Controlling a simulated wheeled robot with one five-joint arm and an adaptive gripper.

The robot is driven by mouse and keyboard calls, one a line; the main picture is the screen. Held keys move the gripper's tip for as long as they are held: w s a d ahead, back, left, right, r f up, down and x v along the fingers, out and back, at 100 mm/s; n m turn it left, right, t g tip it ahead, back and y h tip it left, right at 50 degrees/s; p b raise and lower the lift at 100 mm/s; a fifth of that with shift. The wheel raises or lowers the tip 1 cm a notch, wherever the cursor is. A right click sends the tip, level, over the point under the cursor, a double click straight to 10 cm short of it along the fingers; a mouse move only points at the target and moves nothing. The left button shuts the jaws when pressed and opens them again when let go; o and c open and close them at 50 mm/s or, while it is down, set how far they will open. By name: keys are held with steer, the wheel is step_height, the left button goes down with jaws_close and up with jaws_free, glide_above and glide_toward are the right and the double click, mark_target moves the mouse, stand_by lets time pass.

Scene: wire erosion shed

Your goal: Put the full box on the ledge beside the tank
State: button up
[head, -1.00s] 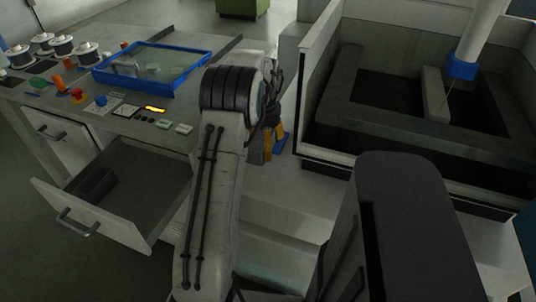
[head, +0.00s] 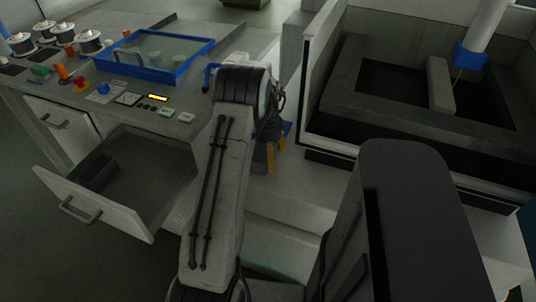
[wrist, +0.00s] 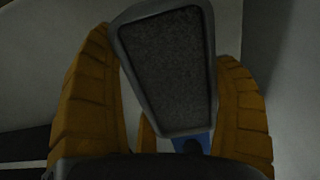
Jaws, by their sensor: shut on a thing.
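In the wrist view a grey box (wrist: 168,65) filled to near its rim with dark grainy stuff sits tilted between my orange fingers. My gripper (head: 271,157) is shut on this box. In the head view the gripper hangs low over the pale ledge (head: 290,195) left of the tank (head: 308,135); the wrist mostly hides the box there. I cannot tell whether the box touches the ledge. A small blue thing (head: 287,128) shows just behind the gripper; blue also shows below the box in the wrist view (wrist: 190,142).
The desk at left has an open drawer (head: 145,185) with a dark box (head: 98,172) inside. A blue-rimmed tray (head: 180,75), spools (head: 88,42) and small coloured items stand on the desk. The tank's raised wall edges the ledge on the right.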

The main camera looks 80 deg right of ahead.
stand_by(0.3)
steer(key=o, duration=1.1)
steer(key=shift+f, duration=0.15)
step_height(320, 180, up, 12)
steer(key=shift+r+p, duration=0.15)
steer(key=shift+p, duration=0.25)
